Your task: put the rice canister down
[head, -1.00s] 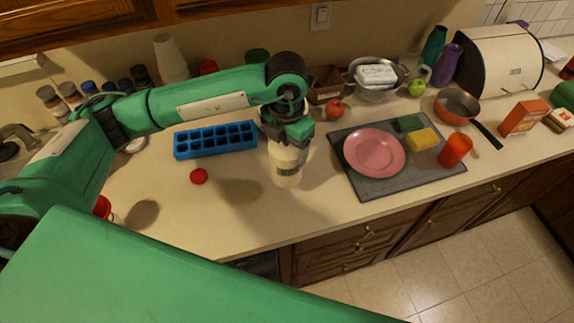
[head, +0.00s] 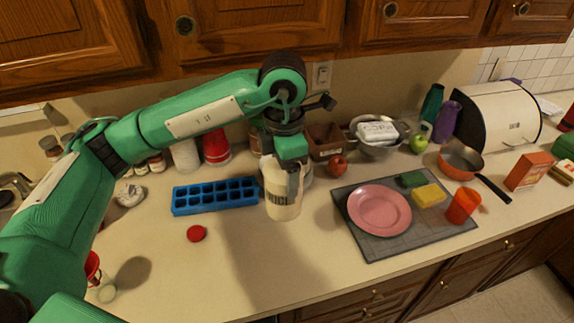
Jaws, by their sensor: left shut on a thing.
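The rice canister (head: 283,205) is a cream cylinder with dark lettering, upright over the counter between the blue ice cube tray and the grey mat. My left gripper (head: 284,165) is shut on the upper part of the canister from above. Its fingers and wrist cover the canister's top. I cannot tell for sure whether the canister's base touches the counter (head: 220,275). My right gripper is not in view.
The blue ice cube tray (head: 215,208) and a red lid (head: 196,233) lie left of the canister. A grey mat (head: 385,247) with a pink plate (head: 379,210) lies to the right. A tomato (head: 337,165) sits behind. The counter in front is clear.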

